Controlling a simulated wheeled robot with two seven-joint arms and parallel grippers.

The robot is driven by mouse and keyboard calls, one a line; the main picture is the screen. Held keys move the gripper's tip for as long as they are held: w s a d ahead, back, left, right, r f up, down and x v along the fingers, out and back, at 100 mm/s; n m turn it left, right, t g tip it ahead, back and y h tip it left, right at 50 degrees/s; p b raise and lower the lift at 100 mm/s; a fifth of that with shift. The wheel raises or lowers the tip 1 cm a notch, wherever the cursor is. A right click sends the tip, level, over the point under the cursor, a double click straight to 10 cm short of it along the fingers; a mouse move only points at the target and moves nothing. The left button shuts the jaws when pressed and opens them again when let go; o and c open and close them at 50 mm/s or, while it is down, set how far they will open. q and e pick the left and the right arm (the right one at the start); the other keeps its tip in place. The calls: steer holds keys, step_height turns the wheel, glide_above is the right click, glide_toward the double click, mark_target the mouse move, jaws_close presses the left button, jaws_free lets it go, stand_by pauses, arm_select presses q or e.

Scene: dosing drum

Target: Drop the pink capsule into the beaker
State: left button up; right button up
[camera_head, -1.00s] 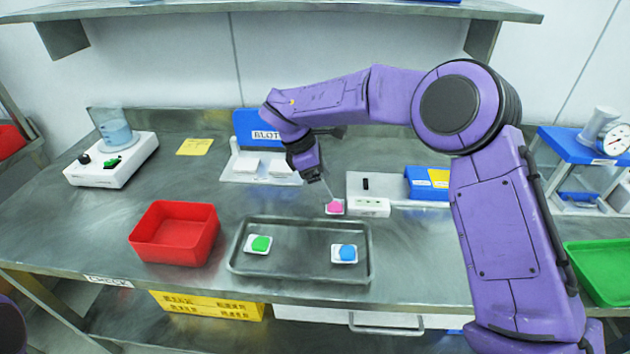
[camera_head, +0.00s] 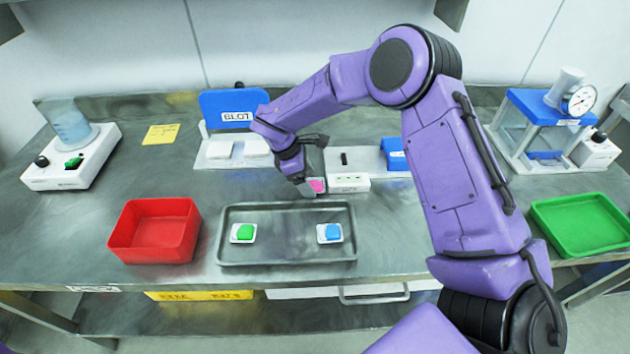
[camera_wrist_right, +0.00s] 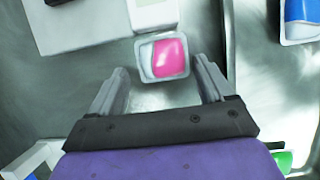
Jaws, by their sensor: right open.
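The pink capsule (camera_head: 317,186) sits in a small white holder on the steel bench, just behind the tray. It also shows in the right wrist view (camera_wrist_right: 168,60), in its white holder (camera_wrist_right: 146,61). My right gripper (camera_head: 312,190) is at the capsule. In the wrist view its two fingers (camera_wrist_right: 160,82) are open, one on each side near the holder, with nothing between them gripped. The beaker (camera_head: 70,124) stands on a white stirrer plate (camera_head: 60,172) at the far left and seems to hold pale blue liquid. My left gripper does not show.
A steel tray (camera_head: 285,258) holds a green capsule (camera_head: 245,231) and a blue capsule (camera_head: 332,231). A red bin (camera_head: 155,230) stands left of it. A BLOT stand (camera_head: 233,105) is behind, a green tray (camera_head: 582,222) far right. The bench between bin and stirrer is clear.

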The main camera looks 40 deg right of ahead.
steer(key=shift+s+r, duration=0.1)
steer(key=shift+s, duration=0.35)
steer(key=shift+c, duration=0.7)
steer(key=shift+w, duration=0.15)
steer(key=c, duration=1.1)
steer(key=shift+o, duration=0.2)
steer(key=shift+r, duration=0.4)
steer(key=s+a+r+b, duration=0.4)
steer(key=s+r+b, duration=0.2)
steer(key=s+r, duration=0.6)
steer(key=shift+s, duration=0.75)
steer(key=shift+a, duration=0.1)
